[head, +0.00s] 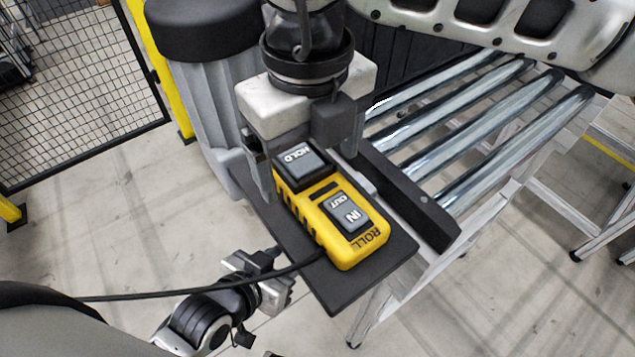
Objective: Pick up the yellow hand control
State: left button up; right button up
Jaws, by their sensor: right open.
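The roller conveyor (480,120) with metal rollers stands behind and right of the shelf. A grey bin-like drum with a dark lid (205,30) stands just left of it. A wire mesh fence (80,90) with yellow posts is at the left. The floor at lower left is open.

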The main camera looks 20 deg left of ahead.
jog(key=shift+f, duration=1.1)
jog(key=shift+r, duration=0.1)
jog(key=c, duration=1.4)
